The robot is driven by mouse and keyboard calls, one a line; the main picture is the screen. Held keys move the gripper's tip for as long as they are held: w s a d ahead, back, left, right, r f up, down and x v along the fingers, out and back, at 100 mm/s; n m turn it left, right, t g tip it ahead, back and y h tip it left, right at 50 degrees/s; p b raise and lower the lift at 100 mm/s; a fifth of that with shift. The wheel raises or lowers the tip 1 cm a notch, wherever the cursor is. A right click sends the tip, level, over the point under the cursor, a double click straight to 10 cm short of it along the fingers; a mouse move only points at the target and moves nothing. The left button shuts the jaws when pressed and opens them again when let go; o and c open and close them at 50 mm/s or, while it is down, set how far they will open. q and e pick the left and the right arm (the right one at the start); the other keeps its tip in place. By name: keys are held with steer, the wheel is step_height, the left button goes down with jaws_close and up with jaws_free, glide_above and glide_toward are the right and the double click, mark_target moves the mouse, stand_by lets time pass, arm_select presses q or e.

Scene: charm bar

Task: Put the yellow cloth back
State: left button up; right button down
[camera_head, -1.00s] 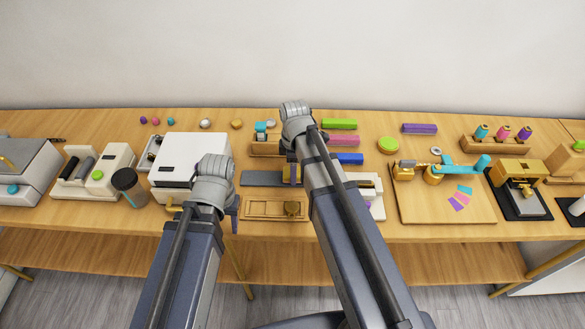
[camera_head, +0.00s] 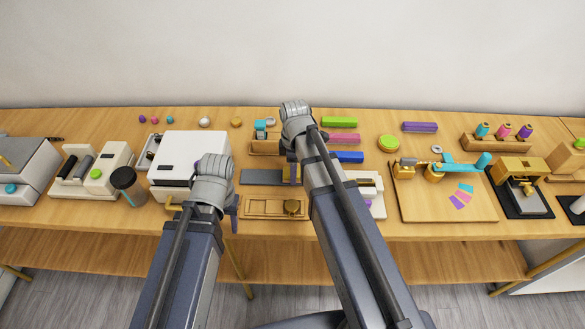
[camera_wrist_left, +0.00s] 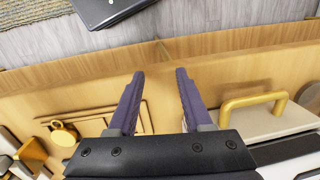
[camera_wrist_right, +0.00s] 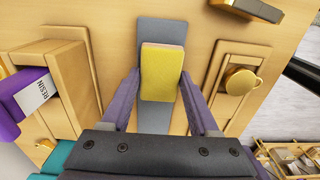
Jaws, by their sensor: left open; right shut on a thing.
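The yellow cloth (camera_wrist_right: 163,72) is a small block-like pad between the fingers of my right gripper (camera_wrist_right: 160,85) in the right wrist view. That gripper is shut on it. The cloth is over the long grey strip (camera_wrist_right: 160,30), which also shows in the head view (camera_head: 262,178); I cannot tell whether they touch. In the head view my right gripper (camera_head: 294,173) is at the strip's right end, and my arm hides most of the cloth. My left gripper (camera_wrist_left: 158,80) is open and empty over the table's front edge; it also shows in the head view (camera_head: 235,212).
A wooden tray (camera_head: 258,203) with a gold knob (camera_head: 291,207) lies in front of the strip. A white press (camera_head: 185,158) stands left. A wooden holder (camera_wrist_right: 60,70) with a purple resin box (camera_wrist_right: 25,95) is beside my right gripper. Coloured bars (camera_head: 349,157) lie to the right.

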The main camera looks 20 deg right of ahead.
arm_select(q)
steer(key=shift+f, duration=0.15)
arm_select(e)
steer(key=shift+f, duration=0.15)
steer(key=shift+c, duration=0.3)
jaws_free()
step_height(320, 180, up, 8)
steer(key=p, duration=0.7)
steer(key=shift+f, duration=0.15)
arm_select(q)
step_height(320, 180, up, 8)
steer(key=shift+f, duration=0.2)
arm_select(e)
steer(key=shift+f, duration=0.1)
